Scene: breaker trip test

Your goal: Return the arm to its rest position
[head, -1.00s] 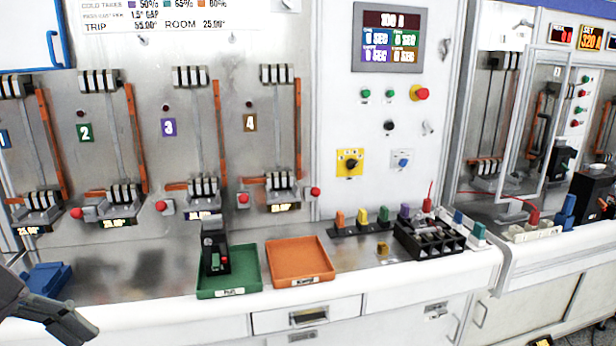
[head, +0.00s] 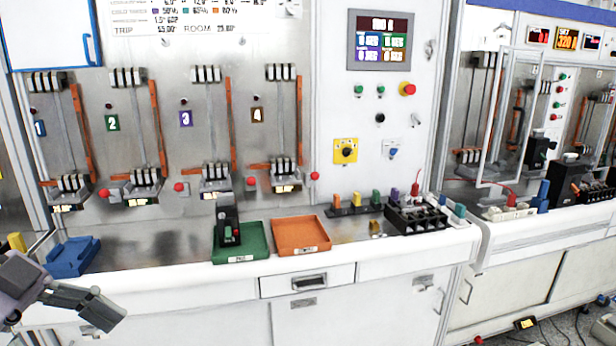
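My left gripper (head: 100,306) shows at the lower left of the head view, in front of the bench and below its front edge. It is apart from everything on the bench, and nothing shows in it. Its fingers are seen from the side, so I cannot tell whether they are open or shut. My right gripper is out of view. A black breaker (head: 228,222) stands upright in the green tray (head: 246,254) on the bench.
An orange tray (head: 301,248) sits right of the green one. A blue holder (head: 71,256) lies near the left gripper. A black terminal block (head: 416,217) and several coloured plugs stand to the right. Test stations with red buttons line the back panel. Bare metal bench lies left of the green tray.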

